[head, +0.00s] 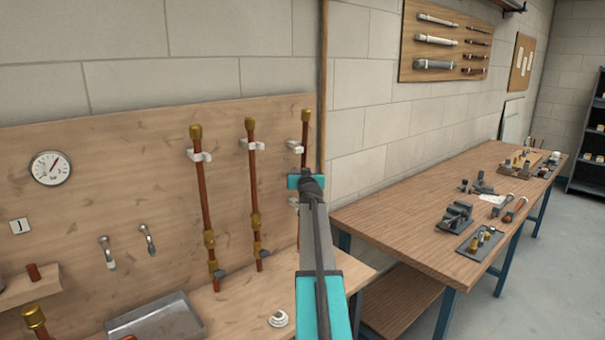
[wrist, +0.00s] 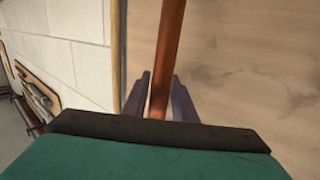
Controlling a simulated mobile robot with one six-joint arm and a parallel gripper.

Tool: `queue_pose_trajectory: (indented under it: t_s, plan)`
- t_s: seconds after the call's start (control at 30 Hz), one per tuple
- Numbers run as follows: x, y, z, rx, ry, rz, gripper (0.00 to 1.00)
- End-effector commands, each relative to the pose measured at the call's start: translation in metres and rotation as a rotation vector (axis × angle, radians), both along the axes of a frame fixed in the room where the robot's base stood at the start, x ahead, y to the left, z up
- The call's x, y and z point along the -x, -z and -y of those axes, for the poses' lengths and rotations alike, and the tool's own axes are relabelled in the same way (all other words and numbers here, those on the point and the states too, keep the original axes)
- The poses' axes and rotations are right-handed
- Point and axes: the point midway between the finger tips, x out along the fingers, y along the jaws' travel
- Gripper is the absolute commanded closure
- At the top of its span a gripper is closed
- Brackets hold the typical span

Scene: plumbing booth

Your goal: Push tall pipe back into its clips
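Three upright copper pipes with brass caps stand along the wooden backboard in the head view: a left pipe (head: 205,195), a middle pipe (head: 253,185) and a right pipe (head: 304,134). White clips show at the left pipe (head: 200,156), the middle pipe (head: 252,145) and the right pipe (head: 295,145). My gripper (head: 306,181) is at the right pipe and hides part of it. In the wrist view a copper pipe (wrist: 170,45) runs between my two dark fingers, one on each side. I cannot tell whether they press on it. How the pipe sits in its clips is unclear.
A gauge (head: 51,168) and two taps hang on the backboard (head: 110,200). A metal tray (head: 165,318) and a white round fitting (head: 279,319) are on the bench below. A workbench (head: 400,220) with tools and fittings stands to the right.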

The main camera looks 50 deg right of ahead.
Motion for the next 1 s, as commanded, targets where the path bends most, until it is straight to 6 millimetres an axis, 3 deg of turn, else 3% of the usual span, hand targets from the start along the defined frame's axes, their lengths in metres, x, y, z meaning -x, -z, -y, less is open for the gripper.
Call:
queue_pose_trajectory:
  t_s: [0.57,1.0]
  plan:
    - [0.006,0.001,-0.002,0.0,0.002,-0.002,0.64]
    - [0.034,-0.001,-0.026,0.0,0.004,-0.002,0.64]
